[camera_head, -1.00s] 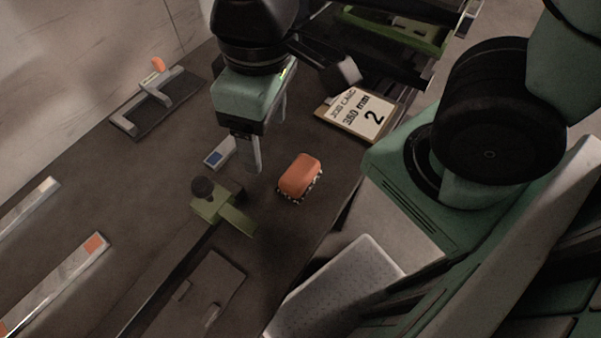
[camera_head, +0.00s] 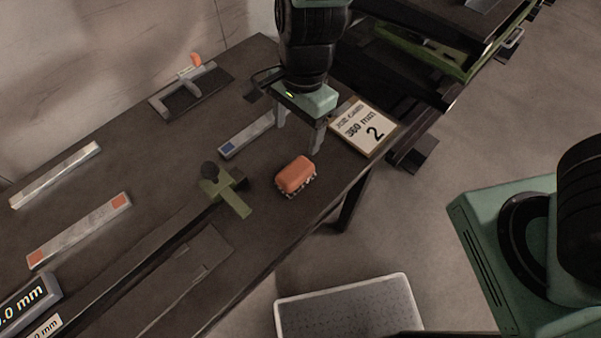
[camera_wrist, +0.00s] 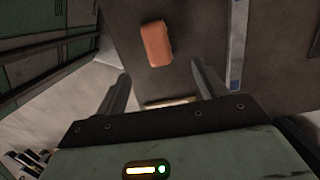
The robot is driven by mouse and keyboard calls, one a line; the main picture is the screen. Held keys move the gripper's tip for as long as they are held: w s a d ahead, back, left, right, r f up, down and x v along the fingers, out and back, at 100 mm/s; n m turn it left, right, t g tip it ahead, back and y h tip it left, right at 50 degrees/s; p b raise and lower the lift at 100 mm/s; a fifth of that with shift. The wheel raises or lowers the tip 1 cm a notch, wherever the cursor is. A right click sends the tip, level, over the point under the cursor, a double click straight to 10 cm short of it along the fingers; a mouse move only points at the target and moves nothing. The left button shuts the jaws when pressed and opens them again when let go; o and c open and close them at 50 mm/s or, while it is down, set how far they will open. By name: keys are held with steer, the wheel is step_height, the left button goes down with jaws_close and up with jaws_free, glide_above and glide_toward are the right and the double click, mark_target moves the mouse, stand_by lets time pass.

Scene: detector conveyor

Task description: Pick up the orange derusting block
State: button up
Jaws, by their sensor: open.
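The orange derusting block (camera_head: 296,175) lies on the dark table near its front edge, with a bristly dark-and-white underside. In the wrist view the orange block (camera_wrist: 156,44) shows beyond the fingertips, roughly between their lines and a little left of centre. My gripper (camera_head: 297,140) is open and empty. It hangs above the table, just behind the block in the head view. Its two fingers (camera_wrist: 161,72) are spread apart in the wrist view, and neither appears to touch the block.
A green stop with a black knob (camera_head: 222,186) stands left of the block. A bar with a blue patch (camera_head: 247,134) lies behind it. A job card (camera_head: 362,129) lies right of my gripper. A grey perforated tray (camera_head: 347,308) is below the table's front edge.

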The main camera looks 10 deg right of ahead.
mark_target(296, 170)
steer(key=f, duration=0.7)
steer(key=shift+s+a+f+b, duration=0.3)
steer(key=shift+a+f+b, duration=0.1)
steer(key=f, duration=0.4)
steer(key=shift+s+d+f, duration=0.1)
steer(key=shift+s, duration=0.25)
steer(key=shift+f, duration=0.45)
steer(key=shift+f+b, duration=0.25)
steer(key=shift+b, duration=0.05)
steer(key=shift+c, duration=0.3)
steer(key=c, duration=0.9)
